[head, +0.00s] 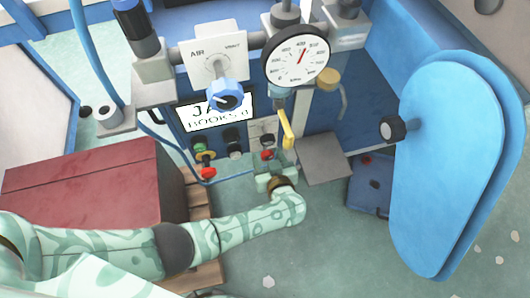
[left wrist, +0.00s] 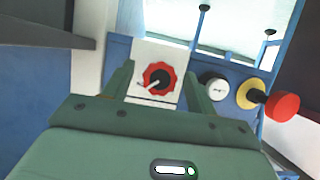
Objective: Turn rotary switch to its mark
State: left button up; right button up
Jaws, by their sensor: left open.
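The rotary switch (left wrist: 158,78) is a red scalloped knob with a dark centre and a pale pointer, on a white plate (left wrist: 158,53). In the left wrist view its pointer slants to the lower left; the small markings around it are too fine to read. In the head view it seems to be the small red knob (head: 267,141) on the pale plate, just beyond my gripper. My left gripper (head: 272,176) is open and empty in front of it. In the left wrist view the two fingers stand either side of the knob, with gaps. My right gripper is not in view.
A yellow lever (head: 287,130) hangs close beside the switch. Above are a blue knob (head: 226,97) and a gauge (head: 296,54). A maroon block (head: 85,185) lies left.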

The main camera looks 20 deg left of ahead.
pick_arm(q)
jog(key=shift+w+a, duration=0.1)
jog(key=shift+w, duration=0.1)
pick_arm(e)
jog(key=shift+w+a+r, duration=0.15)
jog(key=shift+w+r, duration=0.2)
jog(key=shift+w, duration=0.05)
pick_arm(q)
jog(key=shift+c, duration=0.4)
jog(key=c, duration=0.9)
